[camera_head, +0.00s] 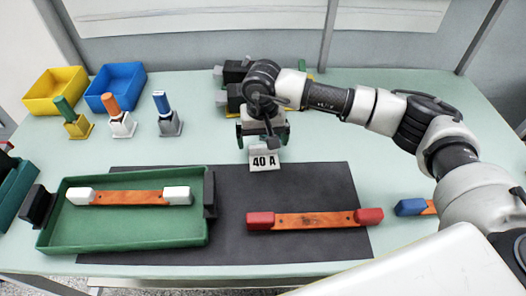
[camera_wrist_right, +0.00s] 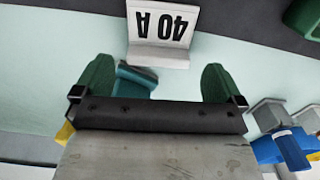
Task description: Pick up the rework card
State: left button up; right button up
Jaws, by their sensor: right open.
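No card marked as a rework card can be told for sure. A small white stand labelled "40 A" (camera_head: 264,159) is at the back edge of the dark mat, and it also shows in the right wrist view (camera_wrist_right: 163,30). My right gripper (camera_head: 263,138) is just behind this stand, pointing down. In the right wrist view its green fingers (camera_wrist_right: 158,85) are apart. A teal piece (camera_wrist_right: 137,80) shows between them, nearer the left finger; whether it touches is unclear. My left gripper is not in view.
A green tray (camera_head: 125,242) holds an orange bar with white ends (camera_head: 130,198). An orange bar with red ends (camera_head: 315,220) lies on the dark mat (camera_head: 300,180). Yellow (camera_head: 55,90) and blue (camera_head: 116,86) bins and several coloured-handled pieces stand back left. Dark devices (camera_head: 235,72) are behind my gripper.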

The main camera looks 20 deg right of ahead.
aim_at(263, 148)
jog(key=shift+f, duration=1.5)
jog(key=shift+c, duration=0.5)
jog(key=c, duration=0.7)
